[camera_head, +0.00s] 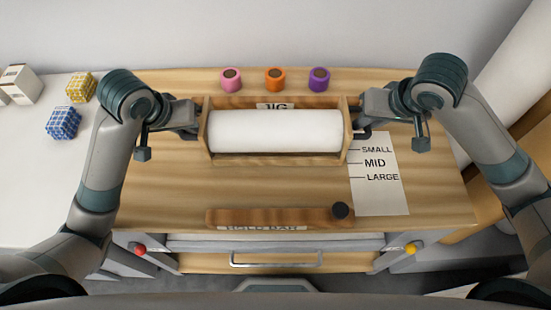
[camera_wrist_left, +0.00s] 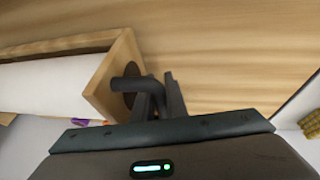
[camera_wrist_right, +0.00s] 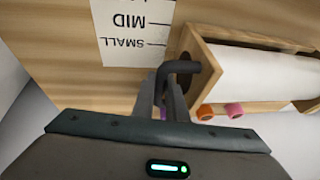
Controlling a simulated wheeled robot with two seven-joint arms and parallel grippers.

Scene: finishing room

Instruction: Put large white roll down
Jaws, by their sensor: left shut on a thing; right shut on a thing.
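My left gripper (camera_head: 198,127) is shut on the dark bent handle (camera_wrist_left: 128,84) at the cradle's left end. My right gripper (camera_head: 358,127) is shut on the matching dark handle (camera_wrist_right: 184,67) at the right end. The roll itself touches neither gripper. The cradle looks level, at the middle of the wooden worktop (camera_head: 150,195); I cannot tell whether its underside touches the top. The handles are mostly hidden in the head view.
A wooden hold bar (camera_head: 270,216) with a dark knob lies near the front edge. A paper sheet marked SMALL, MID, LARGE (camera_head: 380,195) lies right of the cradle. Pink (camera_head: 231,80), orange (camera_head: 275,80) and purple (camera_head: 319,80) rolls stand behind. Bare wood lies between cradle and bar.

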